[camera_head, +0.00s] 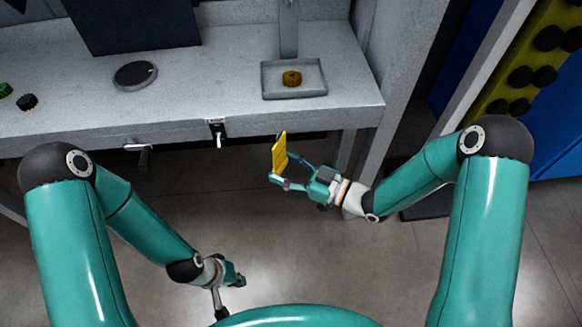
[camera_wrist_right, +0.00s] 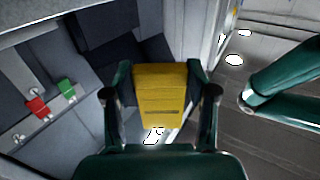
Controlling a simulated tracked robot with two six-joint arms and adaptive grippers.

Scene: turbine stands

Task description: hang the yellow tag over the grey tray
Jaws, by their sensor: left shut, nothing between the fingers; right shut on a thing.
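The yellow tag (camera_head: 280,154) is a flat plate held upright in my right gripper (camera_head: 283,170), in front of and below the bench edge. In the right wrist view the tag (camera_wrist_right: 160,92) sits between the two fingers, with a dark line near its lower end. The grey tray (camera_head: 267,84) is a shallow square with a rim on the bench top. It holds a round brown-yellow part (camera_head: 292,78). The tag is apart from the tray, lower and nearer to me. My left gripper (camera_head: 224,312) is shut and empty, low over the floor.
A grey bench (camera_head: 210,65) spans the back, with a post rising behind the tray. A dark round disc (camera_head: 135,75) and green and black knobs (camera_head: 27,101) sit further left. A rack with black knobs (camera_head: 520,76) stands right.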

